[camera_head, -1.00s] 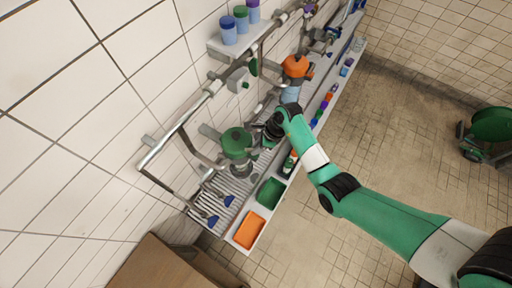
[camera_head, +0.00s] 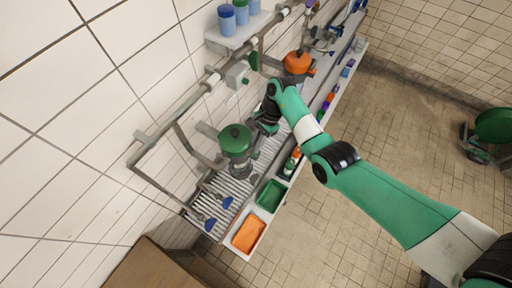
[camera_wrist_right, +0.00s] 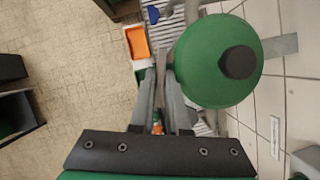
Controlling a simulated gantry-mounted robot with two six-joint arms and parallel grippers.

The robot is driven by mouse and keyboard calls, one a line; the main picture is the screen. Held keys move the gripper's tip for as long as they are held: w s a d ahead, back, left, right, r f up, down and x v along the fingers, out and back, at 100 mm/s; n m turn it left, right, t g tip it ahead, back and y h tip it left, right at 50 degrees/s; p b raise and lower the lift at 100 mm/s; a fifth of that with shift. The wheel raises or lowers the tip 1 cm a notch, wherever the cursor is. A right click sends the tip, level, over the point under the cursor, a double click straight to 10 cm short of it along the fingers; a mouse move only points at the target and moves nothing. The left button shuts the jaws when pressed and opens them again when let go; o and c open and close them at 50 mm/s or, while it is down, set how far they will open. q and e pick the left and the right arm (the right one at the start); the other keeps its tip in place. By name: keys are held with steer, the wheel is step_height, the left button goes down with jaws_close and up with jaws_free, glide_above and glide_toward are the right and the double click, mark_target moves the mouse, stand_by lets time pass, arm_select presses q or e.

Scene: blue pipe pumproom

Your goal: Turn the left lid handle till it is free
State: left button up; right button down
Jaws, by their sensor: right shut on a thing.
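The left vessel has a round green lid (camera_head: 235,138) with a dark knob and stands on the grated left part of the bench. The lid also shows large in the right wrist view (camera_wrist_right: 217,60). A thin lid handle (camera_wrist_right: 160,78) lies beside the lid there, between the two grey fingers of my right gripper (camera_wrist_right: 163,92). That gripper is shut on the handle. In the head view the right gripper (camera_head: 262,127) is at the right side of the green lid, partly hidden by its own wrist. My left gripper is in neither view.
An orange-lidded vessel (camera_head: 297,62) stands farther along the bench. An orange tray (camera_head: 249,233) and a green tray (camera_head: 271,195) lie at the front edge. Pipes (camera_head: 187,118) run along the wall behind. A shelf (camera_head: 232,36) holds blue jars. The floor on the right is mostly clear.

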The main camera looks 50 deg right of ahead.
steer(key=shift+n+g+b, duration=0.3)
steer(key=shift+n+b, duration=0.5)
steer(key=shift+n, duration=0.1)
steer(key=c, duration=0.9)
jaws_free()
